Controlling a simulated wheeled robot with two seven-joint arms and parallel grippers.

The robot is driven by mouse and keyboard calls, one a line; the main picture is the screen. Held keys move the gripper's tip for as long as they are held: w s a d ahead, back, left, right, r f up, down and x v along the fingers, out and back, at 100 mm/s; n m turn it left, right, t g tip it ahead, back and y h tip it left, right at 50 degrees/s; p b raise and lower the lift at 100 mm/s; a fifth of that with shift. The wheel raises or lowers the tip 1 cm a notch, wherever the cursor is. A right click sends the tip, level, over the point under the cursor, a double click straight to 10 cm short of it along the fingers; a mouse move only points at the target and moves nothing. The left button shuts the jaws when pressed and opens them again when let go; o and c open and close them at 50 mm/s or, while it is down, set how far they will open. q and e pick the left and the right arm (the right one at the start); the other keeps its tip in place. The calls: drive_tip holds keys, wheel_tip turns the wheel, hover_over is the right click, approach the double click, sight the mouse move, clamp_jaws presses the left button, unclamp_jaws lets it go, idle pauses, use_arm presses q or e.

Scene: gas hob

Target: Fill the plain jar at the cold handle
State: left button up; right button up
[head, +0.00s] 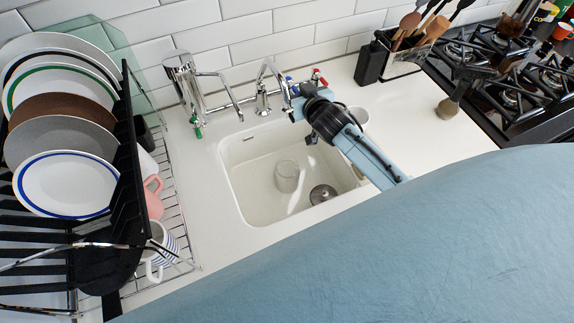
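A clear plain jar (287,176) stands in the white sink (240,190), left of the drain; I cannot tell whether it holds water. A chrome tap (263,100) rises behind the sink, with a small blue-marked handle (290,80) and a red-marked handle (318,77) near it. My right gripper (297,98) reaches in from the lower right, its tip end close to the blue-marked handle. My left gripper is not in view.
A second chrome tap (188,85) with a green tip stands left of the sink. A dish rack (125,150) with plates and mugs fills the left.

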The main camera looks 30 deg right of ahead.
drive_tip(key=shift+d+p, duration=0.3)
drive_tip(key=shift+d, duration=0.75)
idle(0.8)
drive_tip(key=shift+a, duration=0.25)
idle(5.8)
